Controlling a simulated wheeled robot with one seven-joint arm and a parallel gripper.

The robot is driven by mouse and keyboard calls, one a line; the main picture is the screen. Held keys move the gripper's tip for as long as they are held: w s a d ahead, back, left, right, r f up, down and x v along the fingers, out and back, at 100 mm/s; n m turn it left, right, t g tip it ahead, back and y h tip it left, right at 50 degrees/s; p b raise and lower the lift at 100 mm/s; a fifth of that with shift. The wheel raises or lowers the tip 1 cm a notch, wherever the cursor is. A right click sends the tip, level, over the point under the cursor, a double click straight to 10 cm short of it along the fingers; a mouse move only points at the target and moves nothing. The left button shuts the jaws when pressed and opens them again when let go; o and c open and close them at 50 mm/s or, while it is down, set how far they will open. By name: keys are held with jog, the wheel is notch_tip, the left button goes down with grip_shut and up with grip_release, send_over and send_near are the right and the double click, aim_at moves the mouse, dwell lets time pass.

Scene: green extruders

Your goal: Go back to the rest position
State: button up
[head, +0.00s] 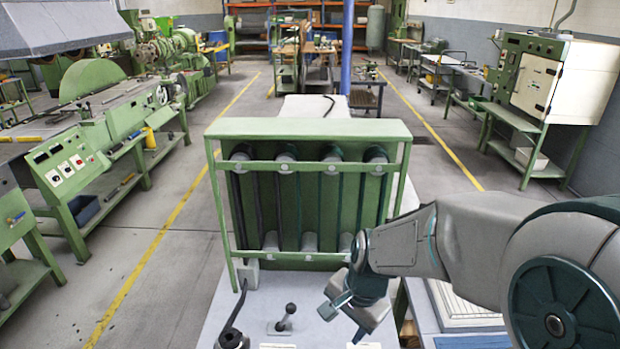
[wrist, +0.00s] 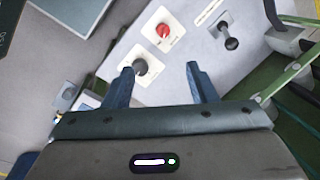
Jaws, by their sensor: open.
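My gripper (head: 344,318) hangs at the end of my arm, in front of the lower right part of the green rack in the head view. In the wrist view my gripper (wrist: 160,72) has its two blue fingers spread apart with nothing held between them. Below and beyond the fingers is a pale panel top (wrist: 190,55) with a red knob (wrist: 163,31) and a black knob (wrist: 140,67). A black lever (wrist: 231,42) stands further right on it. Whether the fingers touch the panel cannot be told, but they appear apart from it.
The green rack (head: 300,128) with several upright rods stands right behind the panel. A small black lever (head: 286,318) and a long black handle (head: 236,312) rise from the panel. Green machines line the left. The floor (head: 190,195) beside the rack is clear.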

jog(key=s+d+r+n+t+h, duration=0.2)
jog(key=s+d+r+n, duration=0.6)
jog(key=s+r, duration=0.1)
jog(key=shift+r+n+t, duration=0.3)
jog(key=shift+r+n, duration=0.1)
jog(key=shift+r, duration=0.2)
dwell(1.3)
